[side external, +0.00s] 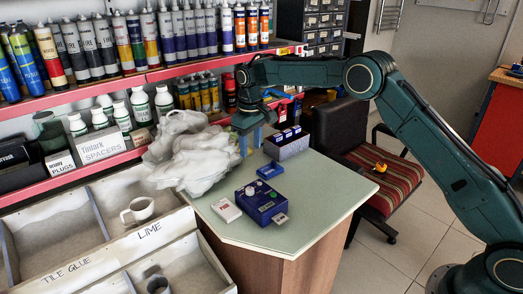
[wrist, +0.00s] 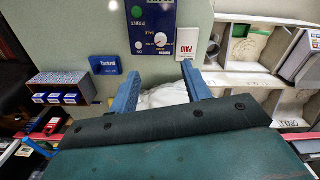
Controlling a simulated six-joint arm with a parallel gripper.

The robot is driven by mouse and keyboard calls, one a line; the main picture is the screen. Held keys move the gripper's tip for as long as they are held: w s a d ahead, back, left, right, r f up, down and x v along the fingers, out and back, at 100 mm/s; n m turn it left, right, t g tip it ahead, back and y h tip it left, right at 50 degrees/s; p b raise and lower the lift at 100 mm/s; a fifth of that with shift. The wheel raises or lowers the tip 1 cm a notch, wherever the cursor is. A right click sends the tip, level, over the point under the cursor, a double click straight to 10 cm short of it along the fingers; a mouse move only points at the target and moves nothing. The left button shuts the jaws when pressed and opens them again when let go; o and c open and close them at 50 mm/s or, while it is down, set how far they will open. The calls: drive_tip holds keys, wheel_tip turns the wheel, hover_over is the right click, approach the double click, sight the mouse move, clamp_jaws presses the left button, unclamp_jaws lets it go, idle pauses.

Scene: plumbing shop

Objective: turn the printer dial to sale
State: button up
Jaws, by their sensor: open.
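The printer (side external: 262,203) is a dark blue box on the pale green counter, with a green button and a slip at its right edge. In the wrist view the printer (wrist: 152,30) is at the top, partly cut off by the frame edge. Its pale round dial (wrist: 160,39) sits near the printer's lower edge. White lettering surrounds the dial; its pointer is too small to read. My gripper (side external: 250,143) is open and empty, above the counter behind the printer. In the wrist view its blue fingers (wrist: 161,67) are spread, short of the dial and touching nothing visible.
A crumpled white bag (side external: 193,158) lies left of my gripper. A white PAID box (side external: 226,210) is beside the printer, with a blue pad (side external: 270,171) behind it. A rack of blue-topped stamps (side external: 288,145) stands farther back. The counter's front right is clear.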

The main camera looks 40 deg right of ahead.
sight(250, 189)
drive_tip(key=shift+w+a+f, duration=0.1)
drive_tip(key=shift+w+f, duration=0.1)
drive_tip(key=shift+f, duration=0.4)
drive_tip(key=shift+w+f, duration=0.2)
drive_tip(key=shift+f, duration=0.35)
drive_tip(key=shift+f, duration=0.1)
drive_tip(key=shift+f, duration=6.8)
drive_tip(key=c, duration=1)
